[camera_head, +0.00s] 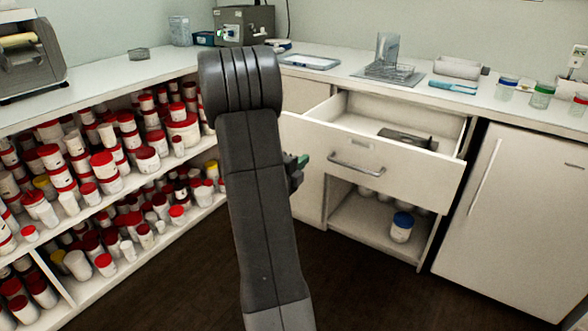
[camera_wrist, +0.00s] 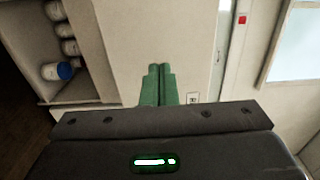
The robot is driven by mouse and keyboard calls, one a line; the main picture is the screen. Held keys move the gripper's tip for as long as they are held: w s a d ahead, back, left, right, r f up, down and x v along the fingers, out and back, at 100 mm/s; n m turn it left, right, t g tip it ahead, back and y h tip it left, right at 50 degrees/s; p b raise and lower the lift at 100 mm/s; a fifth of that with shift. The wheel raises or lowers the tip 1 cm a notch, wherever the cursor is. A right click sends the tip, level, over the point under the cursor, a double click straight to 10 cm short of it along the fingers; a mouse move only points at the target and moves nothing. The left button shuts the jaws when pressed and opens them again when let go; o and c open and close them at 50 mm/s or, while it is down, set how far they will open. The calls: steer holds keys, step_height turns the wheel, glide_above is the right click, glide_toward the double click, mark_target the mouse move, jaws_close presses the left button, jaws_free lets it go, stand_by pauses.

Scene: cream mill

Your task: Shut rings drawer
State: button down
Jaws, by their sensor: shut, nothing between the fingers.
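A cream drawer (camera_head: 405,170) stands pulled out below the counter in the head view. Its front has a small label plate, too small to read, and a metal bar handle (camera_head: 355,169). A dark flat object (camera_head: 408,139) lies inside it. My gripper (camera_head: 302,160) shows partly behind my arm, just left of the drawer front; I cannot tell whether it touches. In the wrist view its green fingers (camera_wrist: 160,84) are shut together with nothing between them, in front of a cream panel (camera_wrist: 125,40). I cannot tell which panel this is.
An open shelf with a blue-lidded jar (camera_head: 401,227) lies under the drawer. A white fridge-like cabinet (camera_head: 520,220) stands at right. Shelves of red-lidded tubs (camera_head: 105,165) fill the left. The counter holds a wire rack (camera_head: 390,72) and small jars. Dark floor is clear.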

mark_target(319, 147)
steer(key=x, duration=0.6)
steer(key=shift+w+d, duration=0.25)
steer(key=shift+w, duration=0.05)
